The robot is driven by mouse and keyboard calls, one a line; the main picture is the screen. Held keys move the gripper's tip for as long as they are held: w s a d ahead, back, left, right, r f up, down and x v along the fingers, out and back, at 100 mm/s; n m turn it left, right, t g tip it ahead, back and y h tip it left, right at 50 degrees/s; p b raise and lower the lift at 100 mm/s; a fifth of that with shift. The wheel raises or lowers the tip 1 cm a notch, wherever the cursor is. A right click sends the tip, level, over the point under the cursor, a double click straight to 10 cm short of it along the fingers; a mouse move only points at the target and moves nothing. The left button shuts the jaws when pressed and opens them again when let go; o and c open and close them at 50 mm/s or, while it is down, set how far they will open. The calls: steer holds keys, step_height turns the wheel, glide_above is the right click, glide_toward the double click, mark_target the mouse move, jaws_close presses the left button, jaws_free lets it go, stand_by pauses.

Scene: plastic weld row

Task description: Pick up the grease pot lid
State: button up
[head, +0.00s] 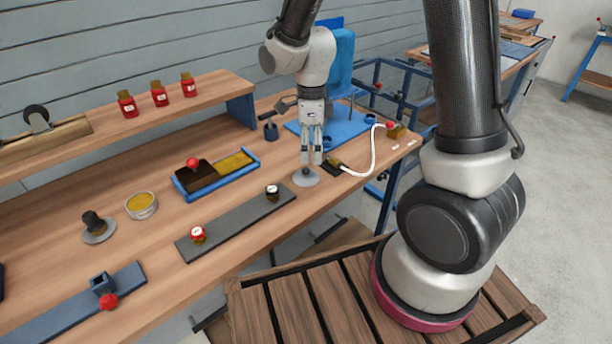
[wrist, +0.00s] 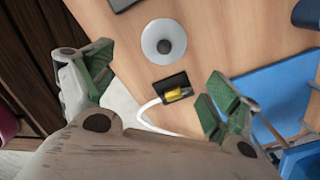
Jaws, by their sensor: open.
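The grease pot lid appears to be the round grey disc (head: 303,180) with a small centre knob, lying flat on the bench near its front edge. It also shows in the wrist view as a pale disc with a darker knob (wrist: 164,42), at the top middle. My gripper (head: 311,159) points down just above the disc in the head view, seemingly without touching it. In the wrist view my gripper (wrist: 157,82) is open and empty, and the disc lies beyond the fingertips. The open grease pot (head: 141,206), with yellow contents, stands farther left on the bench.
A black block with a yellow part (head: 338,166) and a white cable lies close right of the disc. A dark strip with gauges (head: 236,222) lies left. A blue plate (head: 330,130) is behind. A dark-knobbed disc (head: 97,228) stands far left.

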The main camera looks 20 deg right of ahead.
mark_target(307, 168)
steer(key=shift+w+a+f+m, duration=0.15)
steer(key=shift+w+f+m, duration=0.15)
steer(key=shift+m, duration=0.5)
steer(key=f, duration=0.7)
steer(key=shift+a+f, duration=0.25)
steer(key=shift+a, duration=0.15)
steer(key=shift+s, duration=0.1)
steer(key=c, duration=1.7)
steer(key=shift+c, duration=0.3)
